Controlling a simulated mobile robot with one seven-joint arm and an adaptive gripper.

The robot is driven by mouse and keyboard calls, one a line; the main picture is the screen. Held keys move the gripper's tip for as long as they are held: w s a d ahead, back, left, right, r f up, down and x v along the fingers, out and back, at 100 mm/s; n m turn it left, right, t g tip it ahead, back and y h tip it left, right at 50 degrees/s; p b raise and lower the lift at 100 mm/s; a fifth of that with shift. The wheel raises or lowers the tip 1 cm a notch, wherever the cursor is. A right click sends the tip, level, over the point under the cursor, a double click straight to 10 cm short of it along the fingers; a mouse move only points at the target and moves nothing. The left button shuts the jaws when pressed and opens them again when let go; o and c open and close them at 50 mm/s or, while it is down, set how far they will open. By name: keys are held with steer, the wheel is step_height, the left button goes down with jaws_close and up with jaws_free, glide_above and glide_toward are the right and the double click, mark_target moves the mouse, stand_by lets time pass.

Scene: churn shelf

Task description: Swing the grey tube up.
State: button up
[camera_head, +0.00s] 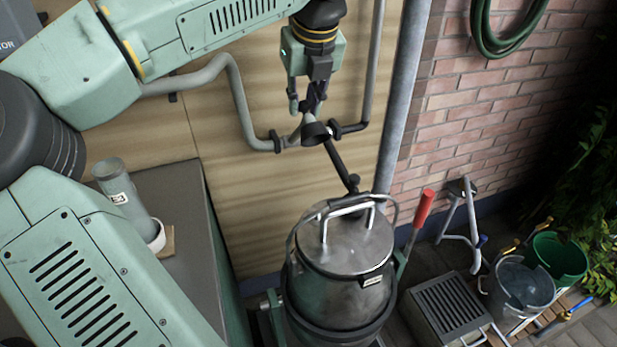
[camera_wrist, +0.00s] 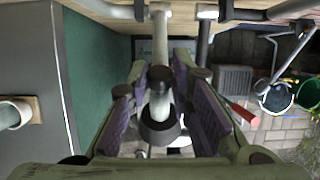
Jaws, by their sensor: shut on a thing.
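The grey tube (camera_wrist: 158,98) runs down the middle of the wrist view and ends in a dark flared cup. In the head view the cup (camera_head: 316,132) shows just below my gripper (camera_head: 311,100). The tube joins the fixed grey pipework on the wooden wall near dark collars. My gripper is shut on the tube, with its purple pads (camera_wrist: 208,105) on either side in the wrist view. Much of the tube is hidden behind my fingers in the head view. A metal churn (camera_head: 345,275) with a lidded top and raised handle stands below.
A dark bar (camera_head: 342,165) slants down from the pipework toward the churn lid. A red-handled lever (camera_head: 423,208) stands right of the churn. A grey counter (camera_head: 195,225) holds a clear cylinder (camera_head: 125,195). Buckets (camera_head: 522,288) and a slatted box (camera_head: 447,308) are at lower right.

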steer(key=shift+w, duration=0.1)
steer(key=shift+w+a+r+p, duration=0.25)
steer(key=shift+w+r+p, duration=0.15)
steer(key=shift+w, duration=0.15)
steer(key=shift+w+a+r+p, duration=0.2)
steer(key=shift+w+r+p, duration=0.2)
steer(key=shift+w, duration=0.1)
steer(key=shift+w+a, duration=0.1)
steer(key=shift+w, duration=0.15)
steer(key=shift+w+a+r+p, duration=0.2)
steer(key=shift+w+p, duration=0.15)
steer(key=shift+w, duration=0.15)
steer(key=shift+w+a+r+p, duration=0.2)
steer(key=shift+w+p, duration=0.15)
steer(key=shift+w, duration=0.1)
steer(key=o, duration=0.9)
steer(key=shift+f, duration=0.15)
steer(key=shift+o, duration=0.2)
